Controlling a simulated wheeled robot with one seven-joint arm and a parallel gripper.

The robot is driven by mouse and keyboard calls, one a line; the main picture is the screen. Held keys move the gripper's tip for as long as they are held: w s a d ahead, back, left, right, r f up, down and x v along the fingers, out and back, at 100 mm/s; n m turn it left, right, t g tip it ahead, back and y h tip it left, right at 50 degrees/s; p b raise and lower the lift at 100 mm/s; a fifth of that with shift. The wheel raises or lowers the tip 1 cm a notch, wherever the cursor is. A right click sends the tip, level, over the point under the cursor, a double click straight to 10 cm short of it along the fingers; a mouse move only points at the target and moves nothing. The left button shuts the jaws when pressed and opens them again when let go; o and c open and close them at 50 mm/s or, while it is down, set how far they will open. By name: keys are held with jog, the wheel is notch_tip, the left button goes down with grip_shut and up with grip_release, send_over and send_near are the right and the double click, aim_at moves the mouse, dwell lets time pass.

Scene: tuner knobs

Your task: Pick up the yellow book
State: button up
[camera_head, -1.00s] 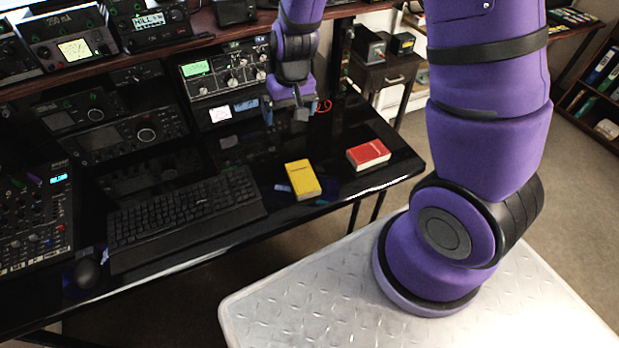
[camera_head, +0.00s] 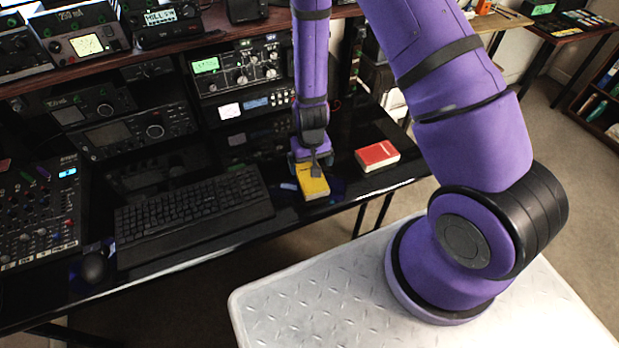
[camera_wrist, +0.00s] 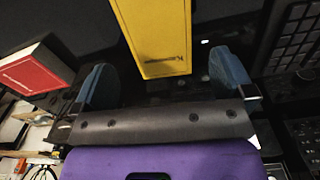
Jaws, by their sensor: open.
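The yellow book (camera_head: 313,184) lies flat on the black desk (camera_head: 356,190), right of the keyboard. In the wrist view the yellow book (camera_wrist: 155,38) reaches down between the two blue fingers, with a gap on each side. My gripper (camera_head: 312,168) is low over the far end of the book and hides part of it in the head view. In the wrist view my gripper (camera_wrist: 163,84) is open and holds nothing. I cannot tell whether the fingertips touch the desk.
A red book (camera_head: 377,156) lies to the right of the yellow one, apart from it. A black keyboard (camera_head: 190,212) is close on the left. Radio equipment (camera_head: 236,68) stands behind. The desk's front edge is just in front of the yellow book.

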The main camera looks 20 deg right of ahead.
aim_at(311, 179)
jog(key=shift+f, duration=3.1)
jog(key=c, duration=0.9)
jog(key=shift+c, duration=0.2)
jog(key=shift+r, duration=0.2)
